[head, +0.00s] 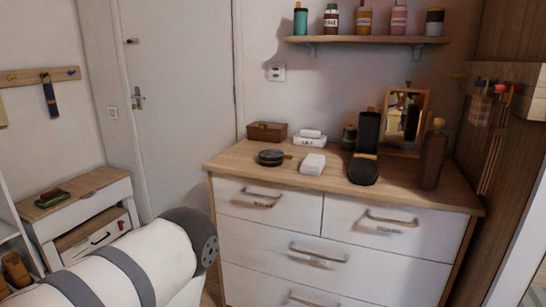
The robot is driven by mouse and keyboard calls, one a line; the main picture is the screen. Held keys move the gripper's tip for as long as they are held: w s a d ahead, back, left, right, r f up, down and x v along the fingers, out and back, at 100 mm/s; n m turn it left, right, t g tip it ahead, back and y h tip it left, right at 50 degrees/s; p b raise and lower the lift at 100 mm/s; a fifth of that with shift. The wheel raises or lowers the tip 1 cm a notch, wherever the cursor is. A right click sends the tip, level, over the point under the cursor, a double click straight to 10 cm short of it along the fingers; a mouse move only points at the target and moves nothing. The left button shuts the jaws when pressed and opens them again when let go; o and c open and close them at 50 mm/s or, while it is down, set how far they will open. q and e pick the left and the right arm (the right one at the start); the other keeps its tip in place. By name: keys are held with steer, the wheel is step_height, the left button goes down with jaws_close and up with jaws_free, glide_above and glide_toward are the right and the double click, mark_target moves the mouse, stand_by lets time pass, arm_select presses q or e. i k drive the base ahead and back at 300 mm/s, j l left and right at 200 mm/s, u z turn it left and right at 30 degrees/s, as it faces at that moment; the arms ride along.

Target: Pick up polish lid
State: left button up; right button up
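A small round dark tin (271,158), which looks like the polish tin, sits on the left part of the wooden dresser top (235,160). Its flat dark upper face looks like the polish lid (270,154); at this size I cannot tell whether the lid is loose or seated. A small light piece sticks out at the tin's right side. Neither of my grippers is in view. A white arm part with grey bands, apparently mine, fills the lower left and stays apart from the tin.
A brown box (267,132) stands behind the tin. A white block (313,164) and a small white box (309,140) are to its right. Further right are a dark jar (349,137), a tall black object (366,150), a framed mirror (405,118) and a brown bottle (432,160).

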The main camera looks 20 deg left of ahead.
mark_target(268, 156)
steer(key=i+j+z, duration=0.4)
steer(key=j, duration=0.8)
steer(key=i+j+z, duration=0.1)
steer(key=j+z, duration=0.25)
steer(key=j, duration=0.9)
steer(key=j+z, duration=0.4)
steer(key=j, duration=0.9)
steer(key=i+l, duration=0.3)
steer(key=l, duration=0.15)
